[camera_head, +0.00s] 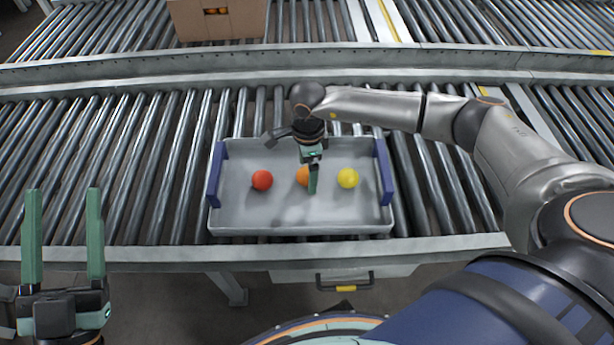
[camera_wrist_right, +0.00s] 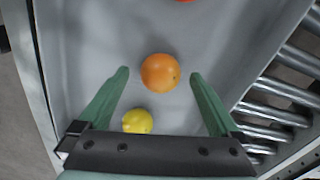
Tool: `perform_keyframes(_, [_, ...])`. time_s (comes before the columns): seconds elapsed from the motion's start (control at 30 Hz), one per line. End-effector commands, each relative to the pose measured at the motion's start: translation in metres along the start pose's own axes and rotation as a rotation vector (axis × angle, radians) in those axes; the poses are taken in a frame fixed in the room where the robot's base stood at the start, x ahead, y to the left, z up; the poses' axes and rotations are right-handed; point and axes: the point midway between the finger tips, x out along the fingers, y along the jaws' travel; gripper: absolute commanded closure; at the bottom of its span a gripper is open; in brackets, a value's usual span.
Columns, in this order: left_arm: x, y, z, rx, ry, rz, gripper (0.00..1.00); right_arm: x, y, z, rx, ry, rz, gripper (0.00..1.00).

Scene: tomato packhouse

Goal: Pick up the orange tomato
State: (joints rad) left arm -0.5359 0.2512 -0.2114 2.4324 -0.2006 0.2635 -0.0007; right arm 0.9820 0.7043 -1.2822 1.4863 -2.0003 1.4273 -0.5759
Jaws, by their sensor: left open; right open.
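The orange tomato (camera_head: 301,176) lies in the grey tray (camera_head: 300,222) between the red tomato (camera_head: 262,180) and the yellow tomato (camera_head: 347,178). My right gripper (camera_head: 312,186) is over the tray and partly hides the orange tomato in the head view. In the right wrist view the orange tomato (camera_wrist_right: 160,73) shows ahead of and between the open fingertips of that gripper (camera_wrist_right: 157,76), with nothing held. The yellow tomato (camera_wrist_right: 137,121) shows there nearer the palm, and the red one (camera_wrist_right: 184,1) is cut off at the top edge. My left gripper (camera_head: 64,192) is open and empty, left of the tray.
The tray has blue end handles (camera_head: 384,172) and stands on a roller conveyor (camera_head: 110,160) with a metal front rail (camera_head: 440,247). A cardboard box (camera_head: 217,22) with orange produce stands on the conveyor behind. The rollers left of the tray are clear.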

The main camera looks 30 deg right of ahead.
Motion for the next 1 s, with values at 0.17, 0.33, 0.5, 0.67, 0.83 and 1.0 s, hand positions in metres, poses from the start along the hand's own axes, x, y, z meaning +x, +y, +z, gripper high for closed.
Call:
perform_keyframes(0.17, [0.0009, -0.0005, -0.0125, 0.015, 0.051, 0.003, 0.39, 0.0081, -0.0003, -0.0002, 0.0, 0.0, -0.001, 0.02])
perform_keyframes(0.33, [0.001, -0.0006, -0.013, 0.016, 0.052, 0.003, 0.39, 0.0078, -0.0003, -0.0001, 0.001, 0.0, -0.001, 0.02])
perform_keyframes(0.5, [0.001, -0.0005, -0.0128, 0.015, 0.051, 0.003, 0.39, 0.0077, -0.0002, -0.0001, 0.001, 0.0, -0.001, 0.17])
perform_keyframes(0.67, [0.001, -0.0005, -0.0129, 0.015, 0.052, 0.003, 0.39, 0.0076, -0.0002, -0.0001, 0.001, 0.0, -0.001, 0.35])
perform_keyframes(0.83, [0.0011, -0.0005, -0.0128, 0.015, 0.051, 0.003, 0.39, 0.0075, -0.0002, -0.0002, 0.001, 0.0, -0.001, 0.54])
perform_keyframes(1.0, [0.0011, -0.0005, -0.0127, 0.015, 0.051, 0.003, 0.39, 0.0073, -0.0004, -0.0001, 0.001, 0.0, -0.001, 0.64])
